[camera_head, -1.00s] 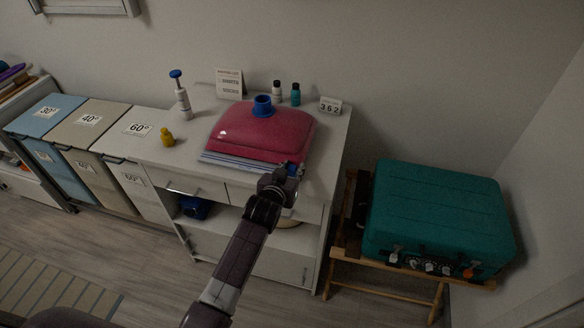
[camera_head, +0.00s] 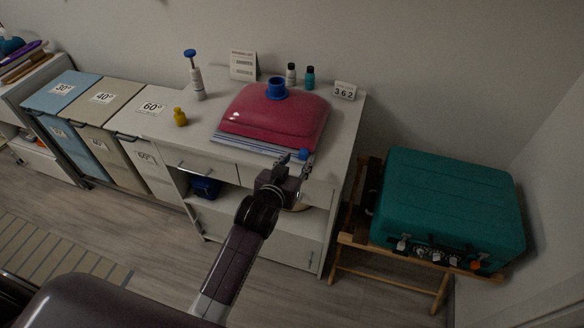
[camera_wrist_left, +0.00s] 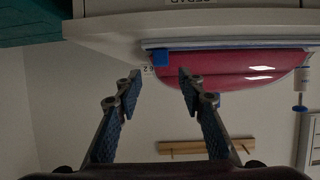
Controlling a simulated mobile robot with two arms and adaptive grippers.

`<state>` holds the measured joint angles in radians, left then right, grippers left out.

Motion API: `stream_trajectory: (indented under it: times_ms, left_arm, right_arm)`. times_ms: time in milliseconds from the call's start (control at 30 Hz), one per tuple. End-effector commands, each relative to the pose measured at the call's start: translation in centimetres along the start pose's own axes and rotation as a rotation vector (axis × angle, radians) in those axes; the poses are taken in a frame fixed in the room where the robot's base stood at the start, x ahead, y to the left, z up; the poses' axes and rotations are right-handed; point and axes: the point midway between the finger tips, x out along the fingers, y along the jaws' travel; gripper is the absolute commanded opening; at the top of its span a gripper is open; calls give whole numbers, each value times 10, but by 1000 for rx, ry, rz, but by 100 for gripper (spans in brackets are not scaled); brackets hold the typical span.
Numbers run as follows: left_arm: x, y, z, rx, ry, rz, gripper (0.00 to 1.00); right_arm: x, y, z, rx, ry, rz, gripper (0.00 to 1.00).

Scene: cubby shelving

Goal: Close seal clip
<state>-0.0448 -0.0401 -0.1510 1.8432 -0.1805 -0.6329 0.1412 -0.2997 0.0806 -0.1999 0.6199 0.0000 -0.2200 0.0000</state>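A pink vacuum-style bag (camera_head: 275,118) with a blue valve cap (camera_head: 276,88) lies on the white cabinet top, its pale, blue-lined seal strip (camera_head: 250,146) along the front edge. A small blue seal clip (camera_head: 304,154) sits at the right end of that strip. In the left wrist view the clip (camera_wrist_left: 160,58) is at the strip's end, beyond the fingertips. My left gripper (camera_head: 291,166) is at the cabinet's front edge, close to the clip. The left wrist view shows its fingers (camera_wrist_left: 158,90) apart with nothing between them. My right gripper is not in view.
Lidded bins (camera_head: 62,92) are at left. A teal suitcase (camera_head: 450,205) rests on a wooden rack (camera_head: 385,278) at right.

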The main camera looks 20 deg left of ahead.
Motion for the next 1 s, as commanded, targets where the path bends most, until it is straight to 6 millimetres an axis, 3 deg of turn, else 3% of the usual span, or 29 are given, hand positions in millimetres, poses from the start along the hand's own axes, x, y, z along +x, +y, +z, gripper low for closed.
stream_trajectory:
  times_ms: [100,333,867,1000]
  left_arm:
    - [-18,0,0,0,0,0,36]
    - [-36,0,0,1,1,0,36]
    - [-38,0,0,1,0,0,36]
    - [-34,2,15,6,-24,4,36]
  right_arm:
    - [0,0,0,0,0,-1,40]
    - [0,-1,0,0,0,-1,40]
    - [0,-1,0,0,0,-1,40]
    - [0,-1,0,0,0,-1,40]
